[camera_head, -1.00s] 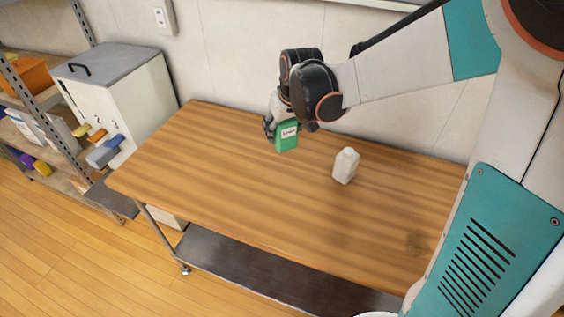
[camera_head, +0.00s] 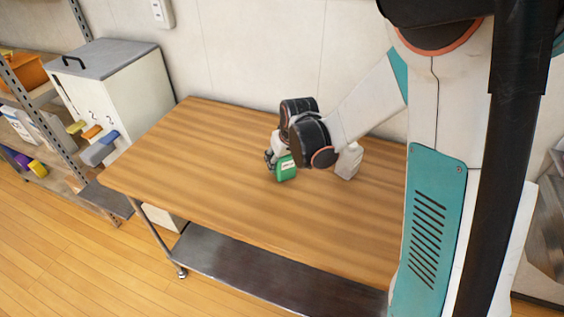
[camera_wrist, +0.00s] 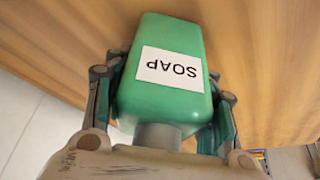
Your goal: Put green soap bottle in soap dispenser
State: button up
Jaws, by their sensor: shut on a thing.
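The green soap bottle (camera_head: 286,170) carries a white label, which reads SOAP upside down in the wrist view (camera_wrist: 170,68). My gripper (camera_head: 270,160) is shut on the bottle, with a finger on each side of it in the wrist view (camera_wrist: 165,100). The bottle is over the wooden table; whether it touches the top I cannot tell. The soap dispenser looks to be the white cabinet (camera_head: 140,95) with a grey lid at the left, with yellow, orange and blue spouts on its front.
The wooden table (camera_head: 190,165) is clear on its left half. A metal shelf rack (camera_head: 45,110) with an orange bin (camera_head: 27,72) stands at the far left. A wall runs along the table's back edge.

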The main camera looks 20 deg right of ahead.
jog(key=shift+f, duration=0.15)
jog(key=o, duration=1.3)
jog(key=shift+c, duration=0.2)
jog(key=shift+r, duration=0.2)
